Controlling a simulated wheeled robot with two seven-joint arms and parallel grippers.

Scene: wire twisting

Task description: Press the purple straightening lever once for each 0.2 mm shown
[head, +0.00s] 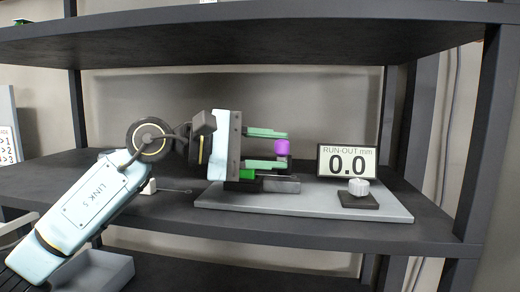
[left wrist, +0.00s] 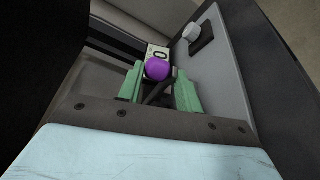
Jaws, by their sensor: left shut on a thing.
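The purple straightening lever's knob (head: 282,147) stands above the device on the grey base plate (head: 300,203). My left gripper (head: 284,149) comes from the left with its green fingers on either side of the knob, shut on it. The left wrist view shows the purple knob (left wrist: 158,69) at the fingertips of the left gripper (left wrist: 159,73). The lever's lower part is mostly hidden. The run-out display (head: 347,162) reads 0.0 mm. My right gripper is not in view.
A white knob (head: 359,187) on a black block sits at the plate's right, before the display. The dark shelf (head: 420,215) has free room to the right. An upper shelf (head: 250,40) hangs overhead.

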